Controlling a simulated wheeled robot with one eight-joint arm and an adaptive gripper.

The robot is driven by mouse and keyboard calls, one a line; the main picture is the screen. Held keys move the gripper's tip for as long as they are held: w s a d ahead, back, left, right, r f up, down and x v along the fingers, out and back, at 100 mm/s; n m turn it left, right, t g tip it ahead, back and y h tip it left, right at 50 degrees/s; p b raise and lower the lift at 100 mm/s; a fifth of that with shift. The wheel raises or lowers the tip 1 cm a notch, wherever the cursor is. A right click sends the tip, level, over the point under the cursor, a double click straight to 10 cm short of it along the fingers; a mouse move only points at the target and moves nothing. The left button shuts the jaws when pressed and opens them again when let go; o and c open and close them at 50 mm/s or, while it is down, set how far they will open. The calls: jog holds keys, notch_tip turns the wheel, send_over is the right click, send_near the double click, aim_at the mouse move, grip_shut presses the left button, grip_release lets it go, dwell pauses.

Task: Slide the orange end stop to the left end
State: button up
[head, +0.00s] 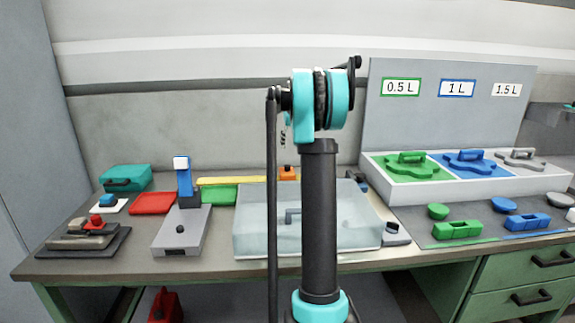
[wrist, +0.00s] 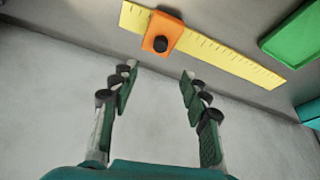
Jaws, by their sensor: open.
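The orange end stop (wrist: 170,27) is a small block with a black knob, sitting across a yellow ruler (wrist: 225,60) with tick marks. In the wrist view it is near the ruler's left end, with a longer bare stretch to its right. In the head view the orange end stop (head: 289,173) shows just left of my arm, and the yellow ruler (head: 230,180) runs left from it. My gripper (wrist: 160,72) is open and empty, its fingertips short of the ruler and apart from the stop. The head view does not show the gripper clearly.
A pale translucent cover with a handle (head: 255,228) stands in front. A grey stand with a blue post (head: 184,180) is at left, beside a red tray (head: 152,203).

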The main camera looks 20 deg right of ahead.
aim_at(287, 166)
jog(key=x, duration=1.3)
jog(key=shift+f, duration=0.35)
jog(key=shift+c, duration=0.2)
grip_shut()
